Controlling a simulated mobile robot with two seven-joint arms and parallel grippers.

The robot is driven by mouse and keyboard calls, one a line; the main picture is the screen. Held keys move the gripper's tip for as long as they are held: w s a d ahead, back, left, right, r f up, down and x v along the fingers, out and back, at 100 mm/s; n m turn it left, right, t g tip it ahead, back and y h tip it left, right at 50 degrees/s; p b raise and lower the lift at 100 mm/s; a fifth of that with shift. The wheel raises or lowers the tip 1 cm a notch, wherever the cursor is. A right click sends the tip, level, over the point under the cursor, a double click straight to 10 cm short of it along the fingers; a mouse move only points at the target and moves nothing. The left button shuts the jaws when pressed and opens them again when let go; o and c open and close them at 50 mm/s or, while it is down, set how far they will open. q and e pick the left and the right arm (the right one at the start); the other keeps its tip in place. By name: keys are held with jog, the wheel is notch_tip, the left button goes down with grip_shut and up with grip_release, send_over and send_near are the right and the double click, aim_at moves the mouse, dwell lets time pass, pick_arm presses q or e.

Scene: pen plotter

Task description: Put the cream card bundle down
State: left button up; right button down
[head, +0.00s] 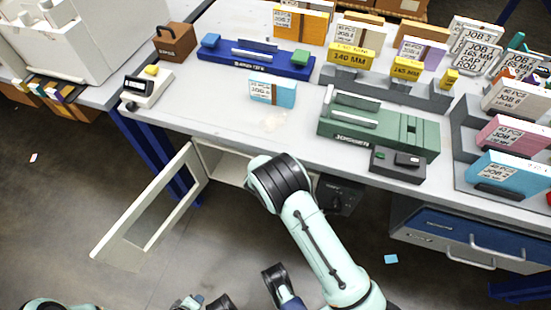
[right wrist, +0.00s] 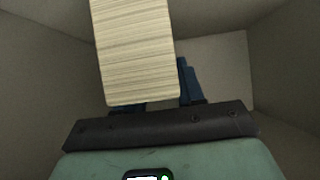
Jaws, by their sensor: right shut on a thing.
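The cream card bundle (right wrist: 135,50) fills the upper middle of the right wrist view, its pale layered side facing the camera. My right gripper (right wrist: 165,95) is shut on it; dark blue finger parts show beside and below the bundle. Plain grey-brown walls surround them. Whether the bundle touches a surface cannot be told. In the head view my right arm reaches to the open cabinet (head: 228,163) under the table, and its gripper and the bundle are hidden there. Parts of my left gripper (head: 245,292) show at the bottom edge, cut off, with its opening unclear.
The white cabinet door (head: 150,205) hangs open to the left. The table (head: 215,115) above holds a blue fixture (head: 255,62), a green fixture (head: 378,125), a light-blue card bundle (head: 272,91) and a scale (head: 147,88). A blue drawer (head: 470,230) lies to the right.

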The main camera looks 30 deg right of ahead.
jog(key=shift+w+d+f, duration=0.4)
jog(key=shift+d, duration=0.05)
jog(key=shift+a+f+b, duration=0.1)
jog(key=shift+f+b, duration=0.2)
jog(key=shift+f, duration=0.05)
jog(key=shift+f, duration=0.15)
jog(key=c, duration=0.7)
grip_release()
jog(key=shift+s, duration=0.1)
